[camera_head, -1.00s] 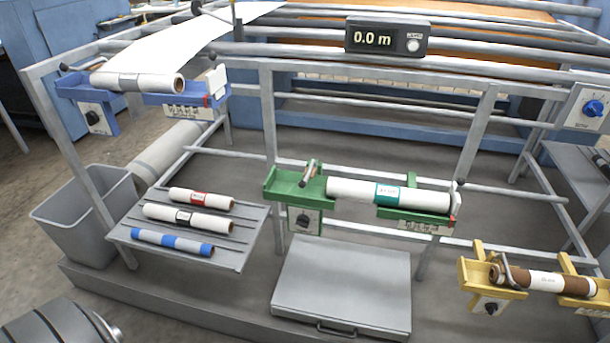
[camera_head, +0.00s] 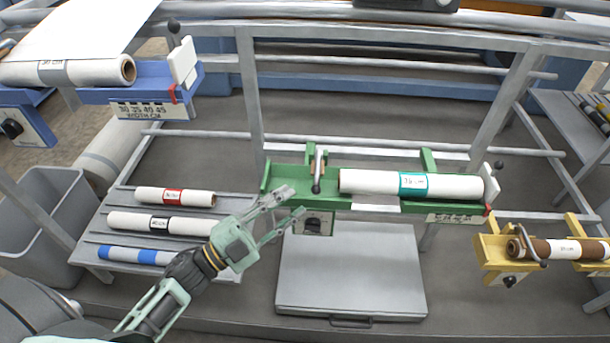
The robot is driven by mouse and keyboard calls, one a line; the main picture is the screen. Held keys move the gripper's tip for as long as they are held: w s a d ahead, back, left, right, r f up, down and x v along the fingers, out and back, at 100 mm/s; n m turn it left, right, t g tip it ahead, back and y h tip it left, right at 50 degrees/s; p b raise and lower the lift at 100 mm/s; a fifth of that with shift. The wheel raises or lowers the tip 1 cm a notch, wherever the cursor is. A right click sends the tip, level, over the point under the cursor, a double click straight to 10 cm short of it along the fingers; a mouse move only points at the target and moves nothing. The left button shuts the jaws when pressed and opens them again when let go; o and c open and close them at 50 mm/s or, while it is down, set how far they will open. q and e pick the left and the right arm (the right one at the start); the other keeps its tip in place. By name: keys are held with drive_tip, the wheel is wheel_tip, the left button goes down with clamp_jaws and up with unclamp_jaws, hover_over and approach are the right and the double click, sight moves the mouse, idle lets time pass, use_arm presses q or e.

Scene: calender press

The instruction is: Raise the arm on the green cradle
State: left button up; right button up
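The green cradle (camera_head: 376,203) is in the middle of the view. A white roll with a teal label (camera_head: 412,185) lies along its right part. The cradle's arm (camera_head: 317,172), a small lever with a dark knob, stands at the left part, just left of the roll's end. A dark knob on a plate (camera_head: 313,223) sits below it. My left gripper (camera_head: 298,201) is open and empty, its fingers spread in front of the cradle's left end, lower left of the arm. Whether it touches the cradle cannot be told. My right gripper is not in view.
A blue cradle (camera_head: 140,94) with a white roll stands at upper left, and a yellow cradle (camera_head: 492,254) with a brown roll at right. A slatted shelf (camera_head: 105,239) with several rolls lies left, beside a grey bin (camera_head: 40,205). A grey case (camera_head: 350,280) lies below the green cradle.

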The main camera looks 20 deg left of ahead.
sight(316, 185)
use_arm(q)
drive_tip(key=x, duration=0.7)
drive_tip(key=shift+w+d+r+p, duration=0.1)
drive_tip(key=shift+w+d+p, duration=0.05)
drive_tip(key=shift+p, duration=0.15)
drive_tip(key=c, duration=0.7)
clamp_jaws()
drive_tip(key=shift+f, duration=0.2)
